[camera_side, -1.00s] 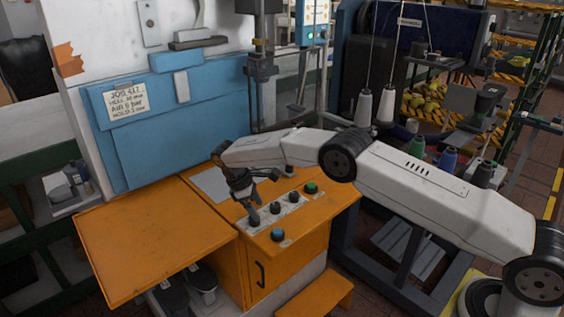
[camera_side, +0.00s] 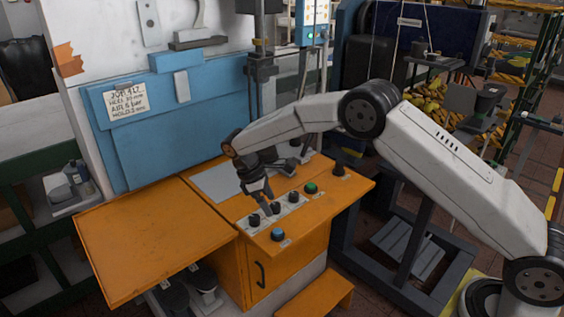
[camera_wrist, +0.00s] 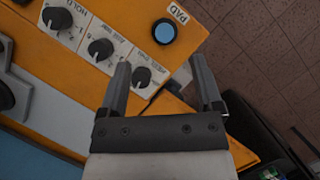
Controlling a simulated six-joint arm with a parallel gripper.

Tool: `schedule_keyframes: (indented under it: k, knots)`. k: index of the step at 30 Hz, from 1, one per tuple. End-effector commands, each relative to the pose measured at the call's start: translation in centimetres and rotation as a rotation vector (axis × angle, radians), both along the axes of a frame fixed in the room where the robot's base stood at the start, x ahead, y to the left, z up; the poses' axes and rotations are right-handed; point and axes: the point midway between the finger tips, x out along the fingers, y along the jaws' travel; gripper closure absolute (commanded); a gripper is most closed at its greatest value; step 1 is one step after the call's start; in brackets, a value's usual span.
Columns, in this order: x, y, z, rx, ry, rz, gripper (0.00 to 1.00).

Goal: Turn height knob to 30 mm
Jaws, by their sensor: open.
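The control panel has a row of three black knobs on white plates. The end knob (camera_wrist: 142,77), closest to the orange side tray, appears between my open fingers in the wrist view, nearer the left finger. It looks like the leftmost knob (camera_side: 254,219) in the side view. Its plate lettering is too small to read surely. The middle knob (camera_wrist: 100,48) and the HOLD knob (camera_wrist: 57,19) lie further left. My gripper (camera_wrist: 162,76) is open and empty; in the side view my gripper (camera_side: 268,209) points down over the row. Contact with a knob is not visible.
A blue button (camera_wrist: 164,32) marked PAD sits beside the row. A green button (camera_side: 310,187) and another black knob (camera_side: 338,171) are further right. A job card (camera_side: 126,102) on the blue panel reads HEEL 30 mm. The orange side tray (camera_side: 150,240) is bare.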

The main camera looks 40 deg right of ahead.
Motion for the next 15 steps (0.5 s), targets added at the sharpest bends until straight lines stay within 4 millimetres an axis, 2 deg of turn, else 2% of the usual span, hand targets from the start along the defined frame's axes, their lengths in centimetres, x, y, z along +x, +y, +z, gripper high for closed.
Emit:
schedule_keyframes:
  k: [15]
  knots:
    - [-3.9,-0.2,1.8,0.000,-0.001,0.000,0.16]
